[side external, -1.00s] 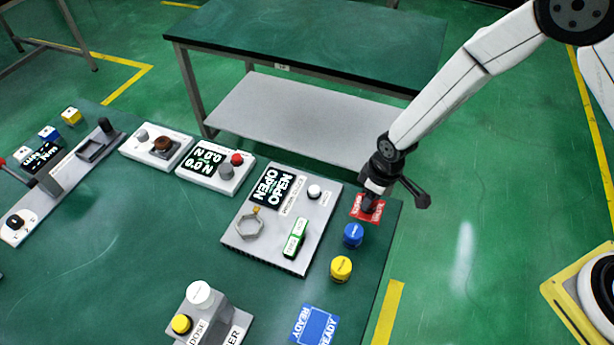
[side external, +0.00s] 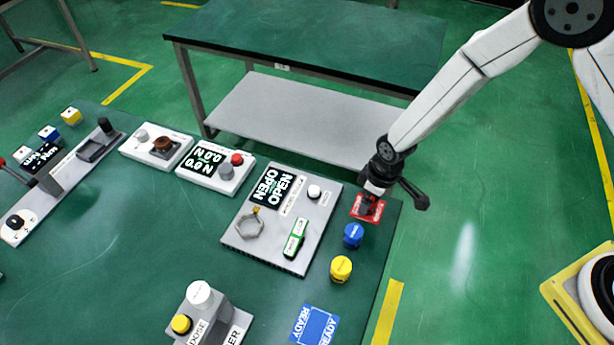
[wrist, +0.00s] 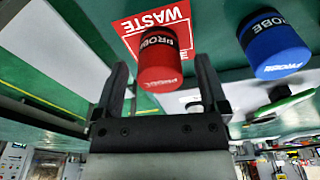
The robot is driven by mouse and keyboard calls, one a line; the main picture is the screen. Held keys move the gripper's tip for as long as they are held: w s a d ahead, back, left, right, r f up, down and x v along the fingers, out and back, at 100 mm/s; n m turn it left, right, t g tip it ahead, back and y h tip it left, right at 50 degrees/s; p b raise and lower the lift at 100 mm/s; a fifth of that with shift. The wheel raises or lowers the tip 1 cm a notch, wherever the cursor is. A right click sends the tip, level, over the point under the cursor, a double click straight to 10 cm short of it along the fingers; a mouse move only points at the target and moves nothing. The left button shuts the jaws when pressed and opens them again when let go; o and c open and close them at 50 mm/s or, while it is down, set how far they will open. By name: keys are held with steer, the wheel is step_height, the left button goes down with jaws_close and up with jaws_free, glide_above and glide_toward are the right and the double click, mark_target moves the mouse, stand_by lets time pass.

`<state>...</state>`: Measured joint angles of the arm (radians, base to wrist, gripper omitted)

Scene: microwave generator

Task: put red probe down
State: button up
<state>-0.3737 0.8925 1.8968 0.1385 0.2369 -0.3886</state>
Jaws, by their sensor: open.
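The red probe (wrist: 162,62) is a short cylinder with a black band marked PROBE. In the wrist view it stands on the red WASTE label (wrist: 128,32), between and just beyond my gripper's fingertips. My gripper (wrist: 160,80) is open, with a finger on either side of the probe and a visible gap to each. In the side view my gripper (side external: 372,192) is low over the red WASTE label (side external: 376,209) at the table's right edge. There the probe is mostly hidden by the gripper.
A blue probe (side external: 353,235) stands close to the red label, and a yellow probe (side external: 341,269) stands beyond it. A grey panel (side external: 285,220) marked OPEN lies to the left. A blue READY label (side external: 315,325) lies at the front. Bare floor is right of the table edge.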

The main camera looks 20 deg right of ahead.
steer(key=shift+r, duration=0.1)
step_height(320, 180, up, 12)
steer(key=s, duration=0.1)
steer(key=shift+d, duration=0.45)
stand_by(0.3)
steer(key=shift+s, duration=0.1)
steer(key=shift+d, duration=0.1)
stand_by(0.4)
steer(key=s+d+r+m, duration=0.3)
steer(key=s+d, duration=0.2)
steer(key=d, duration=0.2)
steer(key=s+d+r+m+t, duration=0.1)
steer(key=s+d+r+m, duration=0.2)
steer(key=d, duration=0.5)
steer(key=s+m, duration=0.1)
steer(key=s, duration=0.1)
steer(key=shift+s+h, duration=0.3)
steer(key=shift+h, duration=0.1)
